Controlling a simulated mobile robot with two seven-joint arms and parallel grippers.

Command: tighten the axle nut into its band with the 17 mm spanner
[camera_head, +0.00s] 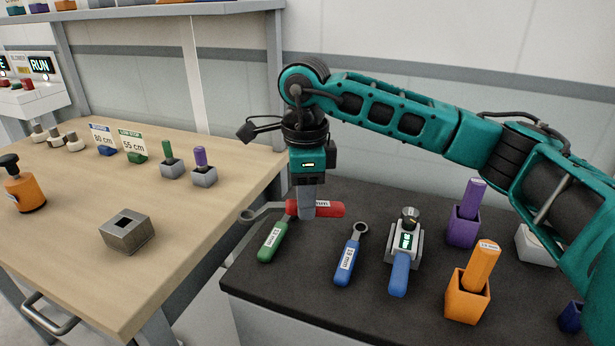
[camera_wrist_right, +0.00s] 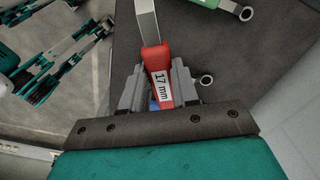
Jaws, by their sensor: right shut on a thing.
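My right gripper (camera_head: 307,212) is shut on the red handle of the 17 mm spanner (camera_head: 331,209). The spanner lies roughly level, its grey head pointing left, over the dark bench's left edge. In the right wrist view the gripper (camera_wrist_right: 157,82) has the red handle of the spanner (camera_wrist_right: 155,58) between its fingers, and the "17 mm" label is readable. I cannot tell which part is the axle nut. My left gripper is not in view.
A green-handled spanner (camera_head: 272,242) and a blue-handled spanner (camera_head: 350,256) lie close to the gripper. Purple (camera_head: 462,231) and orange (camera_head: 467,301) holders with handles stand right. The wooden table (camera_head: 80,245) carries a square metal block (camera_head: 125,232) and several small items.

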